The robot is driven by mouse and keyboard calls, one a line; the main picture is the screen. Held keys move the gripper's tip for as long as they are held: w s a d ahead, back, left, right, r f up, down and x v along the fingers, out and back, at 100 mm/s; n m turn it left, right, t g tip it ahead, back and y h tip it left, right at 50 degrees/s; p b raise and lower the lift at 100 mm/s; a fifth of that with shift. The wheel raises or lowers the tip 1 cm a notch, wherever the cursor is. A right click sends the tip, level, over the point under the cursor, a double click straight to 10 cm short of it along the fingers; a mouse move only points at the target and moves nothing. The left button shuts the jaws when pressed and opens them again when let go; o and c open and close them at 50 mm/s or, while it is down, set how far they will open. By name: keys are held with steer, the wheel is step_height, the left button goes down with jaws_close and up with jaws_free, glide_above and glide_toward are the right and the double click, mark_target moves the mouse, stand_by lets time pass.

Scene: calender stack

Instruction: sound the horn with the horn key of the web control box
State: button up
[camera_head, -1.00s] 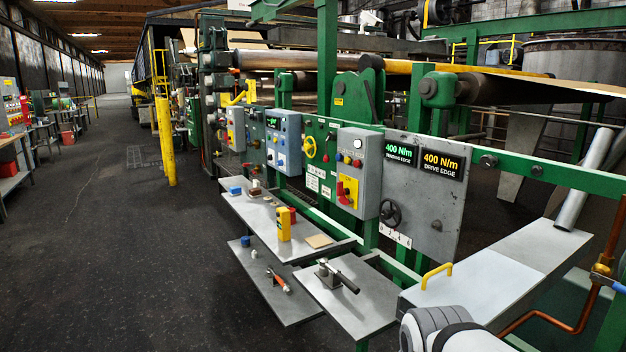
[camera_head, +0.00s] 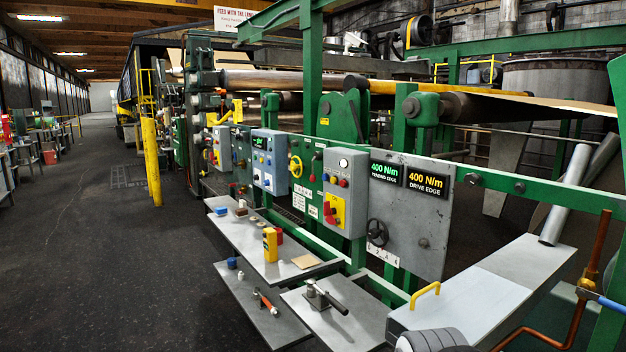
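Several control boxes hang on the green machine rail. The nearest is a grey box (camera_head: 359,208) with a white lamp, red buttons and a yellow plate with a red switch. Farther along are a blue box (camera_head: 277,143) with a small green display and several buttons, and a smaller grey box (camera_head: 223,160). No lettering shows which one is the web control box, and the horn key cannot be picked out at this size. My gripper is not in view; only a grey ribbed part, likely my arm, shows at the bottom edge.
Steel shelves (camera_head: 245,240) below the boxes hold a yellow block (camera_head: 270,245), small blocks and tools. A grey bench (camera_head: 485,290) with a yellow handle (camera_head: 424,292) juts out at the right. A yellow post (camera_head: 151,160) stands at left. The aisle floor (camera_head: 85,240) is clear.

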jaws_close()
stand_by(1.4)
